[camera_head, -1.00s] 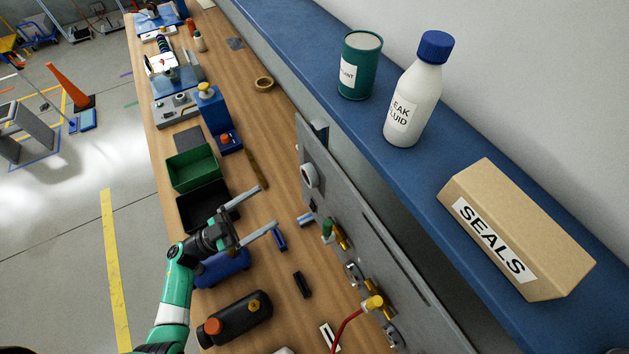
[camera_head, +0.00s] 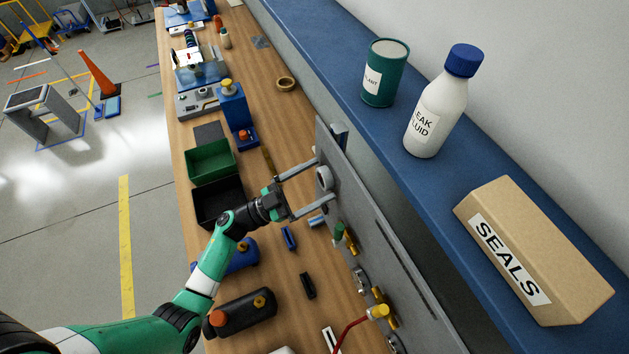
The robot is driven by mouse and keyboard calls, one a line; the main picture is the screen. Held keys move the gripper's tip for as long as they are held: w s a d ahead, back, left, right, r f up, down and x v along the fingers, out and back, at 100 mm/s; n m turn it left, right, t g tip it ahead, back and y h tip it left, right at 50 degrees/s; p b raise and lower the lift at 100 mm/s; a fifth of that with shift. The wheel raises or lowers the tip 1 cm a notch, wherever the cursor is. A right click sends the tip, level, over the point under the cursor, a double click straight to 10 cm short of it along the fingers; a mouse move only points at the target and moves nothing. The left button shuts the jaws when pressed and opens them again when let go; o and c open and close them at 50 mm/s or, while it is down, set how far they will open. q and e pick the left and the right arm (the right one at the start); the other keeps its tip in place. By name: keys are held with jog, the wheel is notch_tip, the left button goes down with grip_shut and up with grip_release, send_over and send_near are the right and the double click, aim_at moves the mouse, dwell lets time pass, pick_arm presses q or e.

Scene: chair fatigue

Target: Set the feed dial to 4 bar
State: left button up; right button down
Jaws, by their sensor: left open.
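A grey upright panel (camera_head: 372,235) stands on the bench with fittings along its face. A round pale dial-like part (camera_head: 325,178) sticks out near its far end; its markings cannot be read from here. My left gripper (camera_head: 323,181) is open, its two long fingers pointing at the panel. The fingertips lie to either side of the round part in the picture; whether they touch it I cannot tell. My right gripper is not in view.
Below the left gripper on the panel are a green-capped valve (camera_head: 339,232) and a yellow fitting with a red hose (camera_head: 377,311). A black bin (camera_head: 205,215), a green bin (camera_head: 210,163) and a dark canister (camera_head: 245,312) stand on the bench. The blue shelf (camera_head: 400,165) overhangs at right.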

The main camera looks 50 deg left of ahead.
pick_arm(q)
jog(key=c, duration=1.4)
jog(key=shift+m, duration=0.3)
jog(key=m+g+h, duration=0.1)
jog(key=m, duration=0.1)
jog(key=m+g+h, duration=0.1)
jog(key=m, duration=0.2)
jog(key=shift+a+m, duration=0.1)
jog(key=shift+m, duration=0.2)
jog(key=shift+r+m+g+h, duration=0.1)
jog(key=shift+m+g+h, duration=0.4)
jog(key=shift+m, duration=0.9)
jog(key=shift+m+g+h, duration=0.4)
jog(key=shift+m+g, duration=0.2)
jog(key=shift+m, duration=0.8)
jog(key=o, duration=1.4)
